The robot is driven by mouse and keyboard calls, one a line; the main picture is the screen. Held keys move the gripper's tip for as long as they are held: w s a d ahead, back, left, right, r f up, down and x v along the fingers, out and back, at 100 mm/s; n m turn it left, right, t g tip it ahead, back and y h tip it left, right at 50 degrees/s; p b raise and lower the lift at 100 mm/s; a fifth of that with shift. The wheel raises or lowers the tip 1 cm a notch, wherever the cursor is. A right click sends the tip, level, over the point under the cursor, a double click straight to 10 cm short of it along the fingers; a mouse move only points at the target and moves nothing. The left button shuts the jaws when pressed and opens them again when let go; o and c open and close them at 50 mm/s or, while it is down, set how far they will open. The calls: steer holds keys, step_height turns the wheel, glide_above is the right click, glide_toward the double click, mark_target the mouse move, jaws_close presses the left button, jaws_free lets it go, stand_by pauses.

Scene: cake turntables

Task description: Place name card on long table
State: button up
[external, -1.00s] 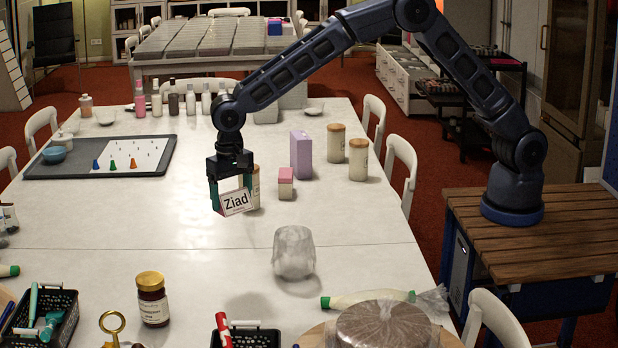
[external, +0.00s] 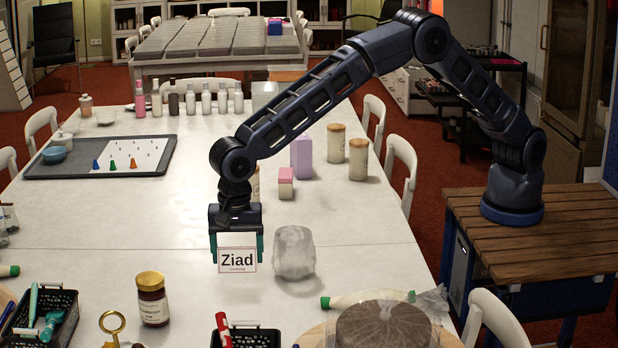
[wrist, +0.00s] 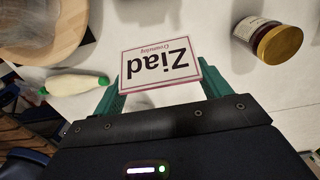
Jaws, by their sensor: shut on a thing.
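The name card (external: 237,260) is white with a thin red border and reads "Ziad". My gripper (external: 237,250) is shut on it, with the green fingers at its two side edges. In the wrist view the card (wrist: 160,66) shows upside down between the fingers of my gripper (wrist: 160,85). The long table (external: 130,228) has a pale top. The card is over its middle front part, left of a clear crumpled wrapped thing; I cannot tell its exact height above the top.
A clear wrapped object (external: 294,253) stands just right of the card. Black baskets (external: 50,318), a piping bag (external: 365,299) and a cake (external: 383,328) line the front. The table's left middle is clear.

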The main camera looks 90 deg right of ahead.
step_height(320, 180, down, 17)
steer(key=shift+f, duration=0.1)
stand_by(0.5)
steer(key=shift+f, duration=0.1)
steer(key=o, duration=1)
steer(key=shift+c, duration=0.2)
